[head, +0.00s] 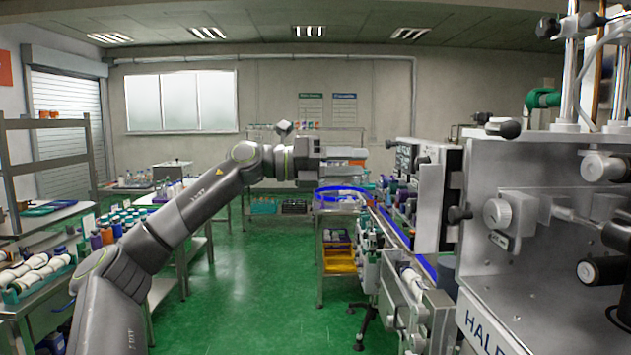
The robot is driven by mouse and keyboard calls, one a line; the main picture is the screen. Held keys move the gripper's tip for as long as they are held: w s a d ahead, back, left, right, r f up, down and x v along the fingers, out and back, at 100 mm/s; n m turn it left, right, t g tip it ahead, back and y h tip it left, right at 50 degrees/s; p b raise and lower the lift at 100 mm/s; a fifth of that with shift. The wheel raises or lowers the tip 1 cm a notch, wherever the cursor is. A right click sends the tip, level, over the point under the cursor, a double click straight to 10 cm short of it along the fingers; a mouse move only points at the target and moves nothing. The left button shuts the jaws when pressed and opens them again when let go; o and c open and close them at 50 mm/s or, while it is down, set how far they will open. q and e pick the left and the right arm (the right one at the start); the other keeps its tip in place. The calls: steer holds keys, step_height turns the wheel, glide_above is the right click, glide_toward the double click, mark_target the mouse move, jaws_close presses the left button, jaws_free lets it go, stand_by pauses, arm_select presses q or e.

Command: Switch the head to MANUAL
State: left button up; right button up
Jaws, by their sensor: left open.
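The sleeve applicator head (545,190) is a large grey metal housing at the right, cut off by the picture's edge, with dark lettering low on its front. A round silver knob (497,213) sits on its left part. I cannot make out which control is the MANUAL switch or how it is set. My left gripper (358,161) is open and empty, held out in the air in the middle of the view, pointing right. It is apart from the machine, left of a dark-faced panel (405,159). My right gripper is not in view.
A conveyor (395,232) runs along the machine's left side from a blue-rimmed round table (341,197). Benches with bottles (120,222) and a shelf rack (50,160) line the left.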

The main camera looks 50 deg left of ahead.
arm_select(q)
steer(key=b+v, duration=0.5)
steer(key=v, duration=0.1)
steer(key=shift+a, duration=0.1)
stand_by(0.6)
